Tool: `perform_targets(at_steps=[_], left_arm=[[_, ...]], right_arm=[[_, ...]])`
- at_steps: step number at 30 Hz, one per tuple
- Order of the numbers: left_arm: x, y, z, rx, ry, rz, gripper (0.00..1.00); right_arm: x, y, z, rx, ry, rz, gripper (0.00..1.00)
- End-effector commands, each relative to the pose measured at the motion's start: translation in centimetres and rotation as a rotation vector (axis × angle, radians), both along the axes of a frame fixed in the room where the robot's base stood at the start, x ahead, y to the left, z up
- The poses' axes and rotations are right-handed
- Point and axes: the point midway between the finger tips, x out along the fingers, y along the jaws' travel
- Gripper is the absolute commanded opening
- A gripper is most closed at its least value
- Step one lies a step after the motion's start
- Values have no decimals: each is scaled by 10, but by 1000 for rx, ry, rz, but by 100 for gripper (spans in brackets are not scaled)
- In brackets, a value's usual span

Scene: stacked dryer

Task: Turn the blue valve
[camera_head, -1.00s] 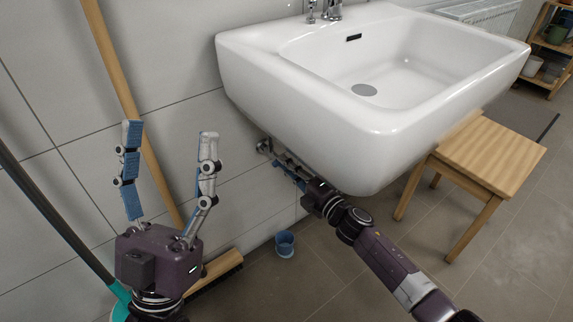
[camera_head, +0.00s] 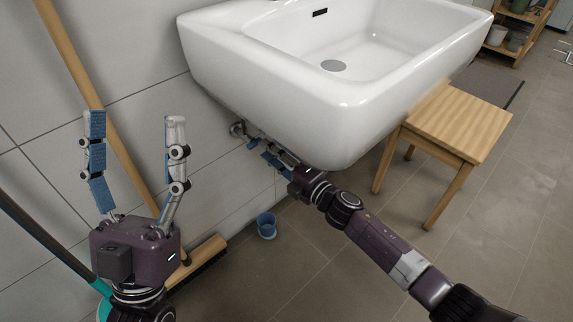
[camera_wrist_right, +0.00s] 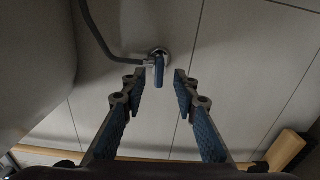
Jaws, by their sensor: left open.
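The blue valve (camera_wrist_right: 159,70) has an elongated blue handle on a metal fitting at the wall, with a grey hose leading from it. In the right wrist view it lies between and just beyond the fingertips of my right gripper (camera_wrist_right: 158,80), with gaps on both sides. That gripper is open and empty. In the head view the metal wall fitting (camera_head: 238,129) shows under the sink, near my right gripper, which the basin partly hides. My left gripper (camera_head: 135,120) is open and empty, raised in front of the wall at left.
The white sink (camera_head: 330,100) overhangs my right arm. A wooden stool (camera_head: 455,125) stands to the right. A blue cup (camera_head: 266,225) is on the floor below. A wooden-handled broom (camera_head: 75,65) leans behind my left gripper.

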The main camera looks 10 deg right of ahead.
Motion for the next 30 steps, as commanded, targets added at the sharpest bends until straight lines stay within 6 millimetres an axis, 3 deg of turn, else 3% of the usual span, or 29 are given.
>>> perform_targets(at_steps=[6, 12, 30], left_arm=[[0, 0, 0, 0, 0, 0, 67], [0, 0, 0, 0, 0, 0, 67], [0, 0, 0, 0, 0, 0, 67]], right_arm=[[-38, -28, -2, -1, 3, 0, 28], [-61, -45, -1, 2, 3, -1, 28], [-69, -51, 0, 1, 0, -1, 28]])
